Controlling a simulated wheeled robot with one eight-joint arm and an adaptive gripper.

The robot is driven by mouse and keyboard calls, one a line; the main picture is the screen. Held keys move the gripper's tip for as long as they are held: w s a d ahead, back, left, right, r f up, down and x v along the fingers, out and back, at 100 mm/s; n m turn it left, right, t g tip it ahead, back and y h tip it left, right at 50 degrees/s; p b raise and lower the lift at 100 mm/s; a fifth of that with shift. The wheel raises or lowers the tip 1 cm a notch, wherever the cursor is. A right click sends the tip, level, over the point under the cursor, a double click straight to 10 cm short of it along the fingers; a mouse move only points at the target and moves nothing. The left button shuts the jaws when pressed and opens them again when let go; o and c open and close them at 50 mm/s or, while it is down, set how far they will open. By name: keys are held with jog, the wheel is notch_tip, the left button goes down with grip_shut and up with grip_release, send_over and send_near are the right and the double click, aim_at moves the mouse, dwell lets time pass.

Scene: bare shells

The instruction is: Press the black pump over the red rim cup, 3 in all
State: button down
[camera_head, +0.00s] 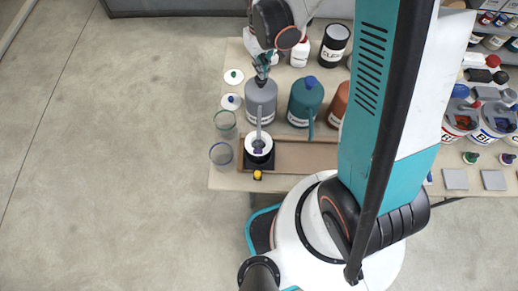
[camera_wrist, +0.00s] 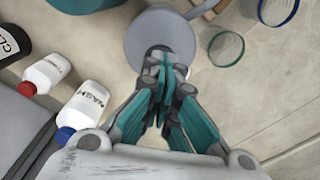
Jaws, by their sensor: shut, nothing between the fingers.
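A grey bottle (camera_head: 261,98) stands on the bench, and its long grey spout reaches toward the front over a white round item (camera_head: 250,146) on a black base. I cannot make out a red rim there. My gripper (camera_head: 262,78) is shut and empty, right above the grey bottle's top. In the wrist view the shut fingers (camera_wrist: 160,100) point at the round grey bottle top (camera_wrist: 133,40), with a dark pump head (camera_wrist: 158,53) partly hidden at their tips. I cannot tell whether they touch it.
A teal bottle (camera_head: 304,97) and an orange-brown bottle (camera_head: 336,108) stand to the right. A green-rim glass (camera_head: 226,124) and a blue-rim glass (camera_head: 220,155) stand left. A brown tray (camera_head: 305,156) lies in front. A black can (camera_head: 334,44) stands behind.

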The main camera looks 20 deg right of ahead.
jog(key=shift+f, duration=0.15)
jog(key=shift+f+b, duration=1.65)
jog(key=shift+b, duration=0.1)
jog(key=shift+r, duration=0.2)
jog(key=shift+r+p, duration=1.05)
jog(key=shift+r, duration=0.55)
jog(key=shift+f, duration=0.2)
